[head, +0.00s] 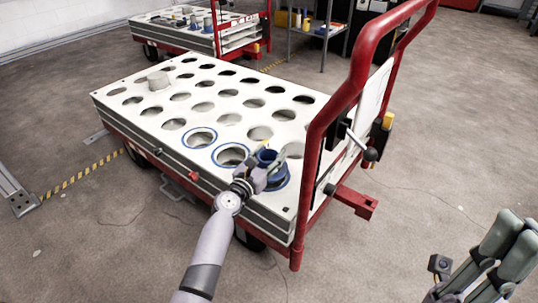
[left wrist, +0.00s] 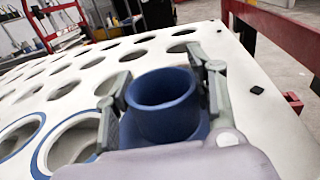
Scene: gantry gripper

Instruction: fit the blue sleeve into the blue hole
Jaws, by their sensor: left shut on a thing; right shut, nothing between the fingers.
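The blue sleeve (head: 266,157) is upright between the fingers of my left gripper (head: 264,172), at the near right corner of the white perforated cart top (head: 118,98). In the left wrist view the sleeve (left wrist: 163,105) shows its open round top, with the grey fingers (left wrist: 165,90) closed on its two sides. Blue below it shows in the head view (head: 281,181); I cannot tell whether the sleeve sits in a hole or just above. Two empty blue-ringed holes (head: 217,163) (head: 186,141) lie to its left. My right gripper (head: 490,262) is shut and empty at lower right, away from the cart.
A red tubular handle (head: 362,65) rises at the cart's right side, close to the sleeve. Another cart (head: 180,32) stands behind. The floor at right is clear.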

